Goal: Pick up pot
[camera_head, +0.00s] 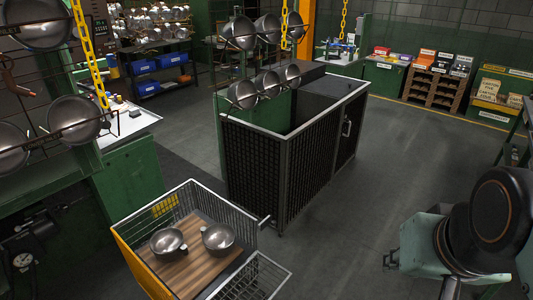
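Two round grey metal pots sit side by side on the wooden floor of a wire-sided cart at the lower middle. The left pot (168,242) is nearer the cart's yellow panel, and the right pot (218,238) is close beside it. Dark rounded parts of my arm fill the lower right. My gripper's fingers do not show.
The cart (256,281) has wire walls and an orange side. A dark mesh-sided enclosure (311,165) stands behind it. Shelves with boxes (436,75) line the back wall. The grey floor (352,245) right of the cart is clear.

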